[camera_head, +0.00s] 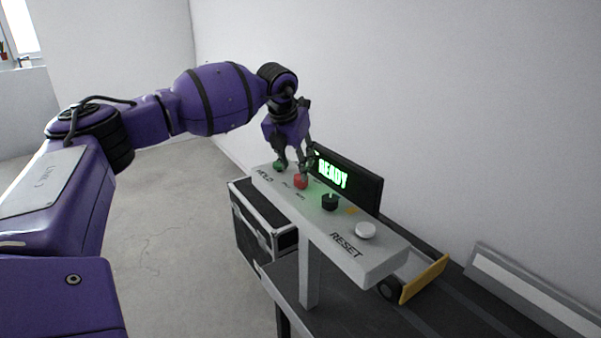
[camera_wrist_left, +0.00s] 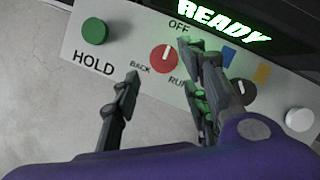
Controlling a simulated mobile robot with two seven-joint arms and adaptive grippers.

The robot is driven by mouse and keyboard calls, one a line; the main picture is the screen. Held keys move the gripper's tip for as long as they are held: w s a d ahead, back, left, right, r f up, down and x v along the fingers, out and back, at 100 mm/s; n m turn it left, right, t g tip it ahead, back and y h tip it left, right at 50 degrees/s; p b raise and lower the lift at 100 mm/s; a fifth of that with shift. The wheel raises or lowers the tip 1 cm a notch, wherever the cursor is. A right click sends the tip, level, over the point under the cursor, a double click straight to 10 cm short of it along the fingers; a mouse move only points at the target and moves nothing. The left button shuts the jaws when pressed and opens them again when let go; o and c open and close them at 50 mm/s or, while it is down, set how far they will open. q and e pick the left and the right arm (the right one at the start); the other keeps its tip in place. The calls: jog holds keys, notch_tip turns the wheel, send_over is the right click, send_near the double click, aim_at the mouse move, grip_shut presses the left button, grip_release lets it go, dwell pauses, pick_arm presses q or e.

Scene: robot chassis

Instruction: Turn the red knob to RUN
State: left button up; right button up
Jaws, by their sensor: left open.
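The red knob (camera_head: 300,181) sits on a pale control panel (camera_head: 378,262), between a green HOLD button (camera_head: 279,165) and a black knob (camera_head: 330,202). In the left wrist view the red knob (camera_wrist_left: 164,59) has a white pointer mark directed up toward OFF, with BACK at its lower left and RUN at its lower right. My left gripper (camera_head: 293,172) is open above the panel at the red knob. In the wrist view its fingers (camera_wrist_left: 160,92) stand apart on either side below the knob, and one partly covers the RUN label. My right gripper is out of view.
A screen (camera_head: 347,181) reading READY stands behind the panel. A white button (camera_head: 365,230) is by RESET. A black case (camera_head: 262,232) stands on the floor behind a dark bench (camera_head: 350,315). A yellow-edged part (camera_head: 424,279) lies on the bench near the wall.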

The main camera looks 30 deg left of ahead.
aim_at(298, 177)
pick_arm(q)
jog(key=x, duration=0.5)
jog(key=shift+f, duration=0.1)
jog(key=c, duration=1)
jog(key=shift+a, duration=0.15)
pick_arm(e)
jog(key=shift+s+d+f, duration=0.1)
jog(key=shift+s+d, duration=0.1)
